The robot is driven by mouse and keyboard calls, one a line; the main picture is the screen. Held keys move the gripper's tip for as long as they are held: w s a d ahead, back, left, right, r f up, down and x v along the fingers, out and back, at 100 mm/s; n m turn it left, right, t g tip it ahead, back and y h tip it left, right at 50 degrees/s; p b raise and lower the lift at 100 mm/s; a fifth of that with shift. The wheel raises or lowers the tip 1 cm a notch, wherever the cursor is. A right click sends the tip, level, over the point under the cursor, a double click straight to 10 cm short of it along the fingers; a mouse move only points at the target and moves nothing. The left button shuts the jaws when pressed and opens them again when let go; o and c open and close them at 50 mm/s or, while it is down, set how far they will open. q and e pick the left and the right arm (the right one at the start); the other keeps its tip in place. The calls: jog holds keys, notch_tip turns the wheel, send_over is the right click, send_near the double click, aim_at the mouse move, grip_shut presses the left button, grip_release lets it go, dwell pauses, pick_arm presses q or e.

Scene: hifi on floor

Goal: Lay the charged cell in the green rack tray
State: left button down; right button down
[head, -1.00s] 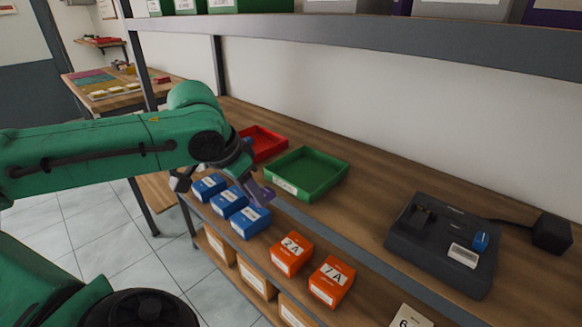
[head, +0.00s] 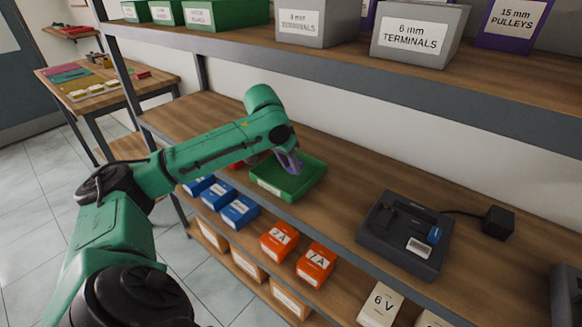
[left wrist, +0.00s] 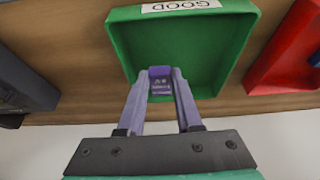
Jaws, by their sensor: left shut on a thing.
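The green rack tray (head: 313,177) lies on the wooden shelf, and in the left wrist view (left wrist: 225,55) it shows empty inside around my fingers, with a "GOOD" label on its wall. My left gripper (head: 290,165) is over the tray, fingers pointing down. In the left wrist view it is shut on a small purple cell (left wrist: 161,82) with dark marks on its face. I cannot tell whether the cell touches the tray floor. My right gripper is not in view.
A red tray (left wrist: 285,55) sits beside the green one. Blue boxes (head: 240,211) and orange boxes (head: 315,263) line the shelf's front. An upper shelf (head: 330,60) with bins hangs above.

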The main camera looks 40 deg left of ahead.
aim_at(294, 182)
pick_arm(q)
jog(key=shift+w+f, duration=0.1)
jog(key=shift+f, duration=1.65)
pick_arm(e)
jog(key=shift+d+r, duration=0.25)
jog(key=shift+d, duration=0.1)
pick_arm(q)
jog(key=shift+d, duration=0.1)
jog(key=c, duration=0.6)
grip_release()
jog(key=shift+f, duration=0.15)
jog(key=v, duration=1.2)
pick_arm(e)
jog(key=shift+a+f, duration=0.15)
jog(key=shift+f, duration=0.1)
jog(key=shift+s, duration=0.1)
